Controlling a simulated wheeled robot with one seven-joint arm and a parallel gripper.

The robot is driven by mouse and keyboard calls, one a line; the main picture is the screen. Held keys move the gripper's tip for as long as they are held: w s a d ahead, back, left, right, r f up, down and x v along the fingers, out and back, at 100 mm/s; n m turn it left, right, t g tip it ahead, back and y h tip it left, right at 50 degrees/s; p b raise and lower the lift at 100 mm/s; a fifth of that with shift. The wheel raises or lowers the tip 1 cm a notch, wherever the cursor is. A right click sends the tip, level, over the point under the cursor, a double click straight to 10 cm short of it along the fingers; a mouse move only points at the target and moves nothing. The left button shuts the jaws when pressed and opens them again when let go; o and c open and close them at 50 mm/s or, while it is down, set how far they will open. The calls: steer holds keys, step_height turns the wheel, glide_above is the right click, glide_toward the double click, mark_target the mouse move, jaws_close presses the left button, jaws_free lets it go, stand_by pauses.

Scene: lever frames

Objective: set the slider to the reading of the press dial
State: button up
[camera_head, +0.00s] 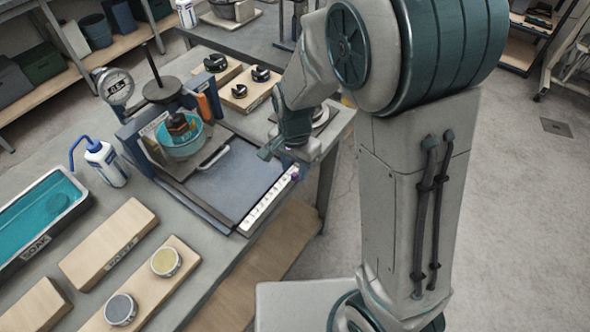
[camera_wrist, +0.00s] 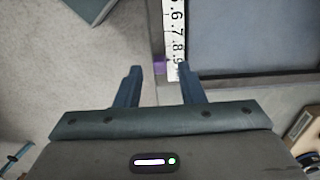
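The press (camera_head: 165,120) stands on the bench with a teal pot (camera_head: 182,140) in it. Its round dial (camera_head: 115,86) is at its upper left; the reading is too small to tell. A white number scale (camera_head: 266,206) runs along the edge of the blue-grey plate; in the wrist view the scale (camera_wrist: 174,35) shows 6 to 9. The purple slider (camera_wrist: 159,65) sits beside the scale's high end, near the 9; it also shows in the head view (camera_head: 295,173). My gripper (camera_wrist: 160,78) is open, with the slider between and just beyond its fingertips, apparently not gripped.
A blue-and-white bottle (camera_head: 105,163) and a teal soak tray (camera_head: 45,212) stand left of the press. Wooden boards (camera_head: 108,243) with round tins lie in front. Small boards with black parts (camera_head: 250,88) lie behind the plate. Open floor lies right of the bench.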

mark_target(295, 176)
steer(key=shift+f, duration=1.05)
jaws_close()
